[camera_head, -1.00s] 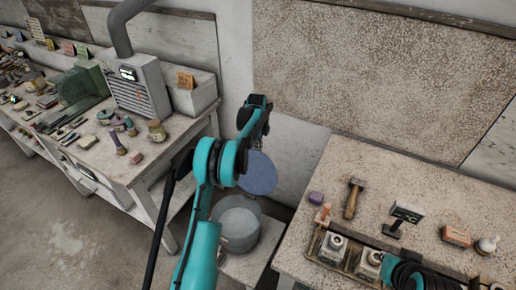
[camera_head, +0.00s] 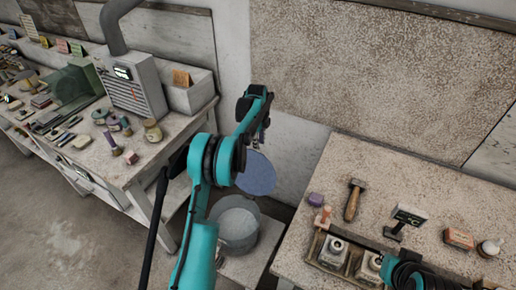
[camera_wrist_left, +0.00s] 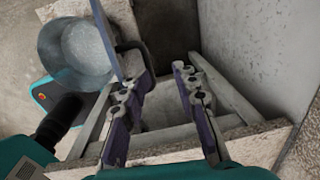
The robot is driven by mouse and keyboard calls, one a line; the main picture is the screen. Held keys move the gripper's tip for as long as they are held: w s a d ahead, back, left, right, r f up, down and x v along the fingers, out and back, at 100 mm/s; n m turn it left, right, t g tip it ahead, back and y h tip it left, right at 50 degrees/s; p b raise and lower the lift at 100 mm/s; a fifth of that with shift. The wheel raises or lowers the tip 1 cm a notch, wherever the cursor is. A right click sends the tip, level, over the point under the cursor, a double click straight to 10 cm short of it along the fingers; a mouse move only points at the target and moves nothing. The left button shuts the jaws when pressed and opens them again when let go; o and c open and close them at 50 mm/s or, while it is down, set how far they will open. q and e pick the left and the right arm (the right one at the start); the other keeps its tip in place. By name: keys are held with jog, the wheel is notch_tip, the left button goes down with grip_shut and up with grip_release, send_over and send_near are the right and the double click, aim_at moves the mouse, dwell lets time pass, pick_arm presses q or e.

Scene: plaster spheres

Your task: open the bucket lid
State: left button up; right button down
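The grey metal bucket (camera_head: 236,230) stands on a low pale stand and is open at the top. Its round blue-grey lid (camera_head: 257,175) is tilted up steeply at the bucket's back. In the left wrist view the bucket (camera_wrist_left: 62,62) is at upper left, and the lid (camera_wrist_left: 105,38) shows nearly edge-on. My left gripper (camera_head: 262,138) is just above the lid, partly hidden by my wrist. In the wrist view its two fingers (camera_wrist_left: 158,72) are apart with nothing between them. The lid's edge runs beside the left finger; I cannot tell if they touch. My right gripper is out of view.
A speckled worktop (camera_head: 440,205) on the right holds a hammer (camera_head: 354,200), jars in a tray and small blocks. A cluttered bench (camera_head: 165,165) stands left. The wall is close behind the bucket. Part of my right arm shows at lower right.

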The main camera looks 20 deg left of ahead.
pick_arm(q)
notch_tip(320, 180, up, 9)
jog(key=s, duration=0.2)
jog(key=shift+a, duration=0.25)
jog(key=shift+r, duration=0.1)
jog(key=s+d+r+n+t, duration=0.2)
jog(key=s+d+r+n, duration=0.35)
jog(key=s, duration=0.35)
jog(key=s+d+r+n+t, duration=0.1)
jog(key=s+d+r+n, duration=0.3)
jog(key=s+r, duration=0.3)
jog(key=s+d+f+n+t, duration=0.1)
jog(key=s+f+n, duration=0.3)
jog(key=s, duration=0.6)
jog(key=s+d+f+n+t, duration=0.2)
jog(key=s+f+n, duration=0.3)
jog(key=s, duration=0.5)
jog(key=shift+s+d+b, duration=0.25)
jog(key=shift+d+b, duration=0.1)
jog(key=shift+d, duration=0.45)
